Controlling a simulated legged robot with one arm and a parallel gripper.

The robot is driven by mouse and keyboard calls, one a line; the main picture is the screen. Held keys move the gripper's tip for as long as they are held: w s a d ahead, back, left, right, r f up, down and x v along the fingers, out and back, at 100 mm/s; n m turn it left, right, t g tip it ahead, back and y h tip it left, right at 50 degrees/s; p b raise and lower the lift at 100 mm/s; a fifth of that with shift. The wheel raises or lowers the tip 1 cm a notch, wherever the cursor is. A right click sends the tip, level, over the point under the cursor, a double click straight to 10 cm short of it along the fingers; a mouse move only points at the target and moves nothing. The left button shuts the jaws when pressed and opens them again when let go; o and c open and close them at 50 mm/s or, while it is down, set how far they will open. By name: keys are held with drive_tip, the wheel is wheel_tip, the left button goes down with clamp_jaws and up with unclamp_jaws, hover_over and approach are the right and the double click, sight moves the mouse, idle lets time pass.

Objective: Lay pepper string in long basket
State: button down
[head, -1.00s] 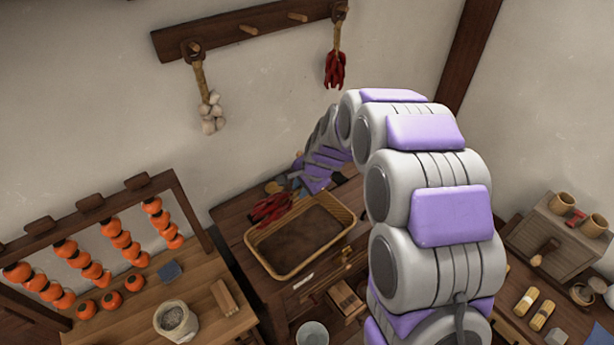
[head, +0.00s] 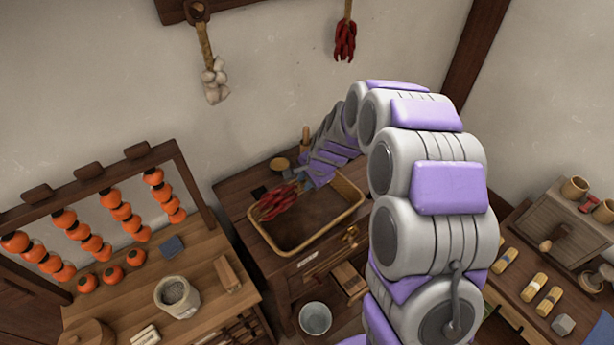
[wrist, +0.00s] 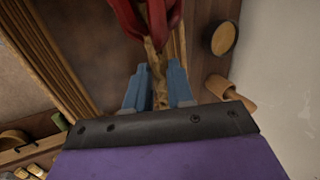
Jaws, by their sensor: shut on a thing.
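The pepper string (head: 279,201) is a bunch of red peppers on a tan braided cord. My gripper (head: 305,184) is shut on its cord, and in the wrist view the blue fingers (wrist: 158,85) pinch the cord with the red peppers (wrist: 146,16) beyond them. The long basket (head: 262,231) is a tan woven rectangular tray with a brown inside, on the dark wooden cabinet. The peppers show over the basket's back left part. I cannot tell whether they touch it. In the wrist view the basket's rim (wrist: 62,62) runs along the left.
A second red pepper bunch (head: 345,41) and a garlic string (head: 213,78) hang on the wall. A small round dish (head: 279,164) and a wooden peg-like thing (head: 305,139) stand behind the basket. A rack of orange fruit (head: 85,230) stands left. A metal bucket (head: 315,318) is below.

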drive_tip(key=shift+f+b, duration=0.75)
drive_tip(key=shift+f, duration=1.75)
drive_tip(key=c, duration=0.9)
unclamp_jaws()
drive_tip(key=shift+o, duration=0.4)
drive_tip(key=o, duration=0.5)
drive_tip(key=shift+r, duration=0.15)
drive_tip(key=shift+w+a+r+p+v, duration=0.15)
drive_tip(key=shift+p+v, duration=0.6)
drive_tip(key=shift+v, duration=0.85)
drive_tip(key=shift+w+a+p+v, duration=0.1)
drive_tip(key=shift+p+v, duration=0.65)
drive_tip(key=shift+v, duration=0.85)
drive_tip(key=shift+w+a+r+p+v, duration=0.15)
drive_tip(key=shift+p+v, duration=0.6)
drive_tip(key=shift+v, duration=0.85)
